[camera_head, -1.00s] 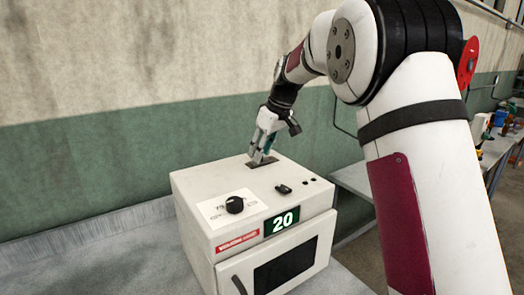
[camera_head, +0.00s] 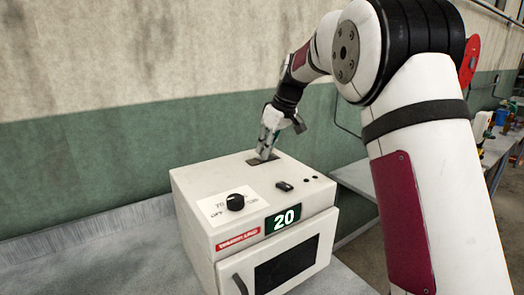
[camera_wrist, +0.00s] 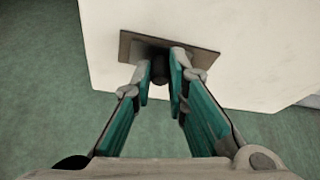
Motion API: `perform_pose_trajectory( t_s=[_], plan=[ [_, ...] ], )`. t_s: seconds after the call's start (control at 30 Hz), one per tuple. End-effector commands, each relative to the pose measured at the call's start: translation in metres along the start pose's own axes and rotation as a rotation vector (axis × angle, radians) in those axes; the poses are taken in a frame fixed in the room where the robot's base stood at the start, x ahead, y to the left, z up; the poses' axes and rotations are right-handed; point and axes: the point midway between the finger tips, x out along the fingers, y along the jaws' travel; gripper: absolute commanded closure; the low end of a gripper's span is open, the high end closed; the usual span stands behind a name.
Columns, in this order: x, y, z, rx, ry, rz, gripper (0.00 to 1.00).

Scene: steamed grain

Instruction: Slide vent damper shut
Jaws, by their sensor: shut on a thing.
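The vent damper is a dark knob (camera_wrist: 159,71) on a grey-brown plate (camera_wrist: 195,60) set in the top of a white oven-like box (camera_head: 205,185). The plate also shows in the head view (camera_head: 254,161) near the back of the box top. My gripper (camera_wrist: 161,88) points down at the plate, with its green-lined fingers on either side of the knob, shut on it. The fingers hide part of the knob and plate in both views. How far the damper stands along its travel cannot be told.
The box top also carries a black dial (camera_head: 235,202), a small black switch (camera_head: 284,186) and two small dark buttons. Its front has a "20" display (camera_head: 283,219) and a door with a handle (camera_head: 240,284). A green and beige wall (camera_head: 120,150) stands behind.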

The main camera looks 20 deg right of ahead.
Motion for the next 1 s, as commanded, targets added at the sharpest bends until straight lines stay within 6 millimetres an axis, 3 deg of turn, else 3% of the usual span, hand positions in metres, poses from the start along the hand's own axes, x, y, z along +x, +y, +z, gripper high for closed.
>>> perform_pose_trajectory(
  t_s=[0.03, 0.1, 0.37, 0.4, 0.47, 0.8, 1.0],
  plan=[
    [0.001, 0.012, 0.002, 0.004, 0.002, 0.007, 1.00],
    [-0.001, 0.016, 0.004, 0.002, 0.002, 0.007, 1.00],
    [-0.003, 0.018, 0.004, 0.002, 0.002, 0.011, 1.00],
    [-0.003, 0.018, 0.004, 0.002, 0.002, 0.011, 0.77],
    [-0.003, 0.018, 0.005, 0.002, 0.002, 0.011, 0.66],
    [-0.004, 0.015, 0.004, 0.001, 0.002, 0.006, 0.66],
    [-0.029, 0.015, 0.003, 0.001, 0.004, 0.008, 0.66]
  ],
)
